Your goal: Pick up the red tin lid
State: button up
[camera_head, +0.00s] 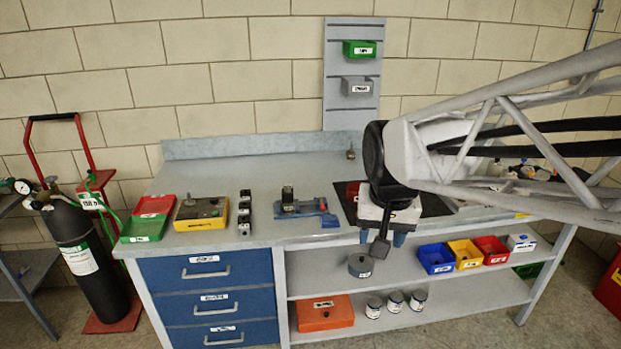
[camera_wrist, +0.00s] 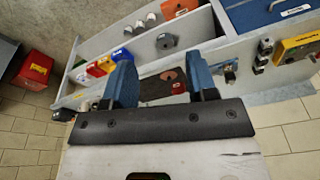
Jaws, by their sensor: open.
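A dark mat (camera_head: 433,206) lies on the worktop, partly hidden behind my gripper and arm. A red patch (camera_head: 352,189), apparently the red tin lid, shows at the mat's left part, beside my wrist. In the wrist view, a brownish-red round thing (camera_wrist: 171,75) and a smaller red piece (camera_wrist: 178,88) show on the mat between my fingers; I cannot tell for sure which is the lid. My gripper (camera_head: 382,238) is open and empty, with blue fingers pointing down near the bench's front edge. It also shows in the wrist view (camera_wrist: 160,76).
A blue vise-like tool (camera_head: 302,208), a row of black blocks (camera_head: 244,212), a yellow box (camera_head: 201,213) and red and green trays (camera_head: 153,206) stand left on the worktop. Small bins (camera_head: 465,254) and a grey round part (camera_head: 360,265) are on the shelf below. The worktop's back left is clear.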

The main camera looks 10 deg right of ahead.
jog(key=w+d+f+m+g, duration=0.1)
jog(key=w+d+f+m, duration=0.15)
jog(key=w, duration=0.95)
jog(key=w+d+f+m, duration=0.1)
jog(key=w+d+m, duration=0.25)
jog(key=w, duration=0.85)
jog(key=w+d+f+m, duration=0.2)
jog(key=w+f, duration=0.2)
jog(key=w, duration=0.2)
jog(key=w+d+f+m, duration=0.1)
jog(key=w+d+f, duration=0.2)
jog(key=w+f, duration=0.2)
jog(key=w+d+f+m+g, duration=0.1)
jog(key=w+d+f+m, duration=0.1)
jog(key=w+f, duration=0.3)
jog(key=shift+w+d+f+m, duration=0.1)
jog(key=shift+w+d, duration=0.1)
jog(key=shift+w, duration=0.35)
jog(key=shift+w+d+m, duration=0.1)
jog(key=shift+w+d, duration=0.1)
jog(key=shift+w, duration=0.4)
jog(key=shift+w+d+f+m, duration=0.1)
jog(key=shift+w+d, duration=0.1)
jog(key=shift+w, duration=0.35)
jog(key=shift+w+d+f, duration=0.15)
jog(key=shift+w+f, duration=0.1)
jog(key=shift+f, duration=1.3)
jog(key=shift+f, duration=2.55)
